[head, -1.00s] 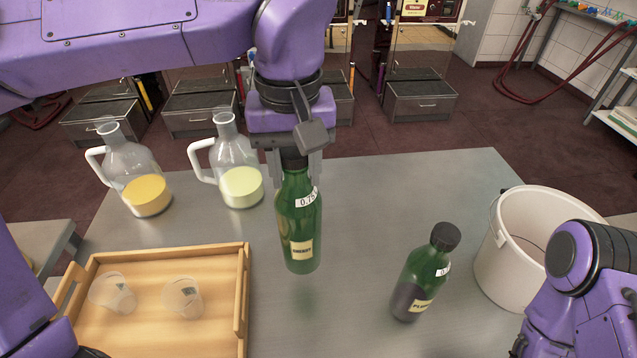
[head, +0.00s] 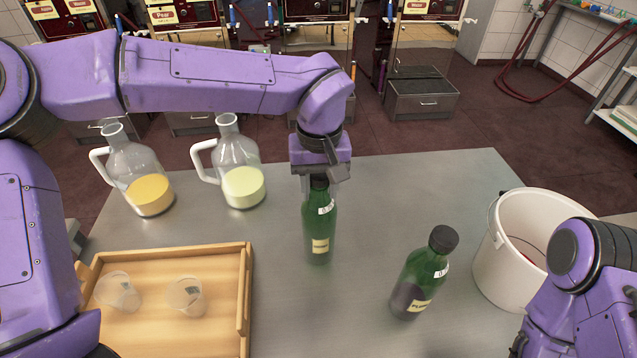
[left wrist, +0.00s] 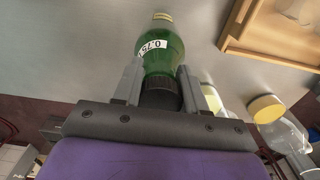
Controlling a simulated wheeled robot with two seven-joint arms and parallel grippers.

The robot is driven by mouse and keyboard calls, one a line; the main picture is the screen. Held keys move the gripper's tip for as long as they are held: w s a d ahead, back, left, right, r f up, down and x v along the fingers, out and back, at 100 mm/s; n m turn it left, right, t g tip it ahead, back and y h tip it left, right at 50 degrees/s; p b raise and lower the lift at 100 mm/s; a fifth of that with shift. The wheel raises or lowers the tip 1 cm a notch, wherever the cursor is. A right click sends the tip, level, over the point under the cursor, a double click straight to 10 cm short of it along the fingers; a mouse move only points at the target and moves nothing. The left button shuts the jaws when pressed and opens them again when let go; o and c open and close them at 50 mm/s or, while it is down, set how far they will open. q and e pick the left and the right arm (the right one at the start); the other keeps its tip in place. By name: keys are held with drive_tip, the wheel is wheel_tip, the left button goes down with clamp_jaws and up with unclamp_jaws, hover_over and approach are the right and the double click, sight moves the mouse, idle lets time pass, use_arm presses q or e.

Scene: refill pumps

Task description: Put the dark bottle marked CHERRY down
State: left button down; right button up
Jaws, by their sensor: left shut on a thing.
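The dark green bottle (head: 319,227) has a white volume tag near its shoulder and a small cream label too small to read for sure. It stands upright at the middle of the grey table (head: 420,190). My left gripper (head: 319,176) is above it, shut on its dark cap and neck. The left wrist view also shows this bottle (left wrist: 163,48) with its cap between the two fingers. I cannot tell for sure whether its base touches the table. My right arm shows at the lower right; its gripper is out of view.
A second green bottle (head: 422,275), its label reading like PLUM, stands front right. A white bucket (head: 505,260) is at the right. A wooden tray (head: 245,290) with two clear cups is front left. Two glass jugs (head: 148,190) (head: 242,185) stand back left. Table around the held bottle is clear.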

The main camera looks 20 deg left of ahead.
use_arm(q)
drive_tip(key=shift+r, duration=0.1)
drive_tip(key=c, duration=0.6)
unclamp_jaws()
